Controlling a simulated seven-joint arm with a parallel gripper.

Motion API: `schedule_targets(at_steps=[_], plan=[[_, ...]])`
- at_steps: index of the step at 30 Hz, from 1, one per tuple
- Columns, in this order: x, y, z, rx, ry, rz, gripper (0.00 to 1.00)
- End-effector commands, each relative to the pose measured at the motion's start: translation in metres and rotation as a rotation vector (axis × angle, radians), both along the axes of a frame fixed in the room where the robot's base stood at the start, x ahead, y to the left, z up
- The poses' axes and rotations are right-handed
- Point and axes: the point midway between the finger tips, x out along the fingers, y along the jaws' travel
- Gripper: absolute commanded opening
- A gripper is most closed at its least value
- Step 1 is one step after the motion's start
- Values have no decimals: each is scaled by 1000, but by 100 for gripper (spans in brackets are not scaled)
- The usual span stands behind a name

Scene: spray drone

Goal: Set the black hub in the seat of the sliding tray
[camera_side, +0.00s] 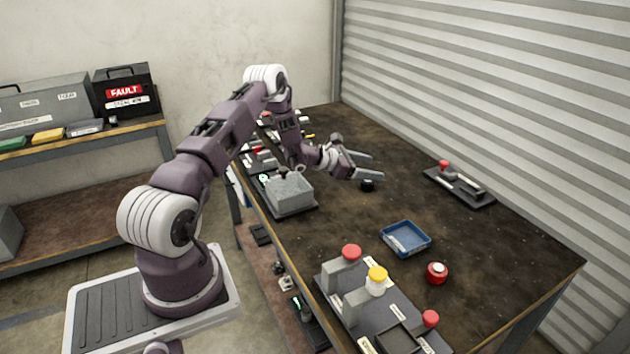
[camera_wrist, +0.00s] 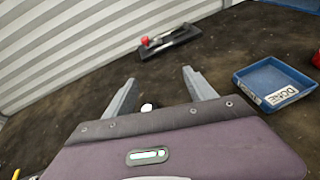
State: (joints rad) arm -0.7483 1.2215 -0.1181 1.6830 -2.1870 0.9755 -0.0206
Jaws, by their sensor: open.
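My gripper (camera_side: 374,165) is open and empty. Its two fingers point to the right above the table, and they also show in the wrist view (camera_wrist: 159,78). A small black round part (camera_side: 367,185), which looks like the hub, stands on the bare table just below the fingers, apart from them as far as I can tell. In the wrist view a small whitish spot (camera_wrist: 147,107) shows between the finger bases; I cannot tell whether it belongs to the hub. I cannot tell for sure which fixture is the sliding tray; a dark panel with a square recess (camera_side: 398,341) stands at the front.
Grey blocks with red and yellow knobs (camera_side: 377,280) stand at the front. A grey box (camera_side: 289,192) is at the left. A dark plate with a red knob (camera_side: 460,187) lies near the shutter wall.

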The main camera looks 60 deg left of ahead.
Motion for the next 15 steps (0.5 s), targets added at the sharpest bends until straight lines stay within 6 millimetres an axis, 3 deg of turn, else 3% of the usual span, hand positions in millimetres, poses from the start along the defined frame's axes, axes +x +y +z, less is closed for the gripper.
schedule_targets(at_steps=[1,3,5,7,9,11,12,15], plan=[[15,-39,51,82,-38,-147,64],[17,-108,117,224,-77,-393,64],[2,-169,167,361,-109,-605,64],[-36,-240,218,546,-146,-859,64],[-93,-301,254,761,-177,-1110,64],[-151,-338,272,960,-196,-1308,64],[-191,-354,279,1099,-207,-1427,64],[-285,-366,280,1463,-215,-1674,64]])
